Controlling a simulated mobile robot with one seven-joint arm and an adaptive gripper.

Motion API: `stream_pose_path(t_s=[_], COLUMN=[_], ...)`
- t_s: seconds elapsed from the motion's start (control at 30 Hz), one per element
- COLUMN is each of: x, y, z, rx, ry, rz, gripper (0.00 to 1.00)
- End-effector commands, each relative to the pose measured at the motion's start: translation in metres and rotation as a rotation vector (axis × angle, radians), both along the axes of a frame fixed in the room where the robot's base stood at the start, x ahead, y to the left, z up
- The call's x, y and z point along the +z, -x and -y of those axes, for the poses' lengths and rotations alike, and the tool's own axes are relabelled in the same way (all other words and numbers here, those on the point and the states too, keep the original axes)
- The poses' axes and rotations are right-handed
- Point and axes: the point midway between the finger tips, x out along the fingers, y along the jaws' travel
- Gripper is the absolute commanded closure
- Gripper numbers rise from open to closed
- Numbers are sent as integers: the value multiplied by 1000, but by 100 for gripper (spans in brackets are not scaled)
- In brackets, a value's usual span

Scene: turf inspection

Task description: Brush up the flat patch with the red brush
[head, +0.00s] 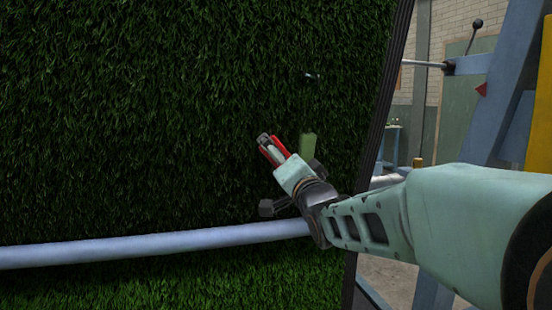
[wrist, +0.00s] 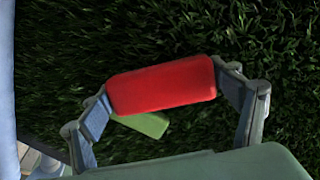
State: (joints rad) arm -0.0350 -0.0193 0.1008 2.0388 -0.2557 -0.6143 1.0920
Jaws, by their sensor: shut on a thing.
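My gripper (head: 273,150) is in front of the upright dark green turf (head: 140,110), right of its middle. In the wrist view my gripper (wrist: 163,88) is shut on the red brush (wrist: 165,84), one finger at each end of its red back. In the head view, parts of the red brush (head: 278,145) show between the fingers. Its bristles are hidden, and I cannot tell whether they touch the turf. I cannot clearly make out a flat patch in either view.
A green block (head: 308,146) is just right of my gripper; a green piece (wrist: 146,124) also shows behind the brush in the wrist view. A pale blue rail (head: 150,248) crosses below. A small dark fitting (head: 312,76) is higher up. Blue frame posts (head: 500,90) stand right.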

Motion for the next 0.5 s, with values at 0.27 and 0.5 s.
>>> stream_pose_path(t_s=[0.27,0.5], x=[1,1], y=[-5,-6], z=[15,20], rx=[-1,-1], ry=[-1,-1], rz=[1,0], gripper=[38,38])
